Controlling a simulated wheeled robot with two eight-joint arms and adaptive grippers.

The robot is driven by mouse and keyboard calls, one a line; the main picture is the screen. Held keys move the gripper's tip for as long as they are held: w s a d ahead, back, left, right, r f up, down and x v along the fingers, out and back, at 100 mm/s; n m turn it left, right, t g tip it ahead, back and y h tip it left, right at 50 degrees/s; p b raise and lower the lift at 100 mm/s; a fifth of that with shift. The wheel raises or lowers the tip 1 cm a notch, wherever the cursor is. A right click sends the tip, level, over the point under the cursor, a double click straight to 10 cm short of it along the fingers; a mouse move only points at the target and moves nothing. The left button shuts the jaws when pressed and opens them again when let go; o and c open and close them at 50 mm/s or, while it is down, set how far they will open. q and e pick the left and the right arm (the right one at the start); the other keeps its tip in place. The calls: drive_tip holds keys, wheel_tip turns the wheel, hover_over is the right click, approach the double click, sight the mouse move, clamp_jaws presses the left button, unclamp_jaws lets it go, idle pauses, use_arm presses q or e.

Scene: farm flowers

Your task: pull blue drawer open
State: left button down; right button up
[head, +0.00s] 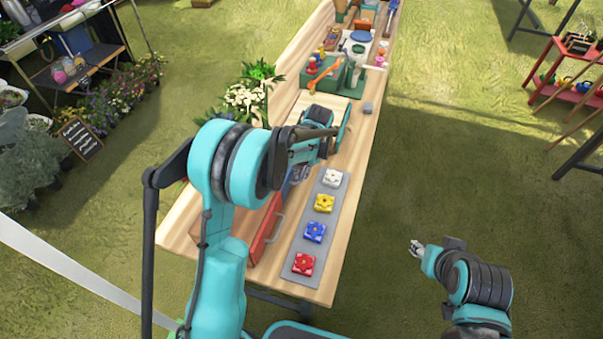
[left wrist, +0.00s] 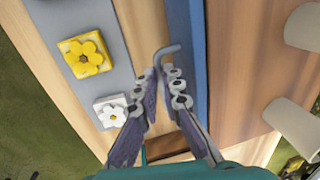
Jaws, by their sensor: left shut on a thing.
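The blue drawer shows in the left wrist view as a blue front edge (left wrist: 188,55), with a thin metal handle (left wrist: 167,50) along it. In the head view only a sliver of blue shows beside my left gripper (head: 300,173), because my arm covers most of it. In the left wrist view my left gripper (left wrist: 161,76) has its fingertips close together around the near end of the handle. The handle part between the fingers is partly hidden. My right gripper (head: 416,249) hangs over the grass, away from the table; its jaws are too small to judge.
A red drawer front (head: 267,228) with a handle lies nearer me. A grey strip (head: 320,203) carries white, yellow, blue and red flower tiles on the wooden table (head: 360,165). White flowers (head: 245,100) stand at the left edge. Pale cups (left wrist: 293,120) show in the wrist view.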

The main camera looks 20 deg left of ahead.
use_arm(q)
drive_tip(key=d, duration=1.2)
drive_tip(key=shift+s+d, duration=0.25)
drive_tip(key=shift+d, duration=0.15)
drive_tip(key=c, duration=1.9)
unclamp_jaws()
drive_tip(key=r, duration=0.4)
drive_tip(key=d+r, duration=0.1)
drive_tip(key=r, duration=0.3)
drive_tip(key=d+r, duration=0.1)
drive_tip(key=r, duration=0.2)
drive_tip(key=shift+r, duration=0.4)
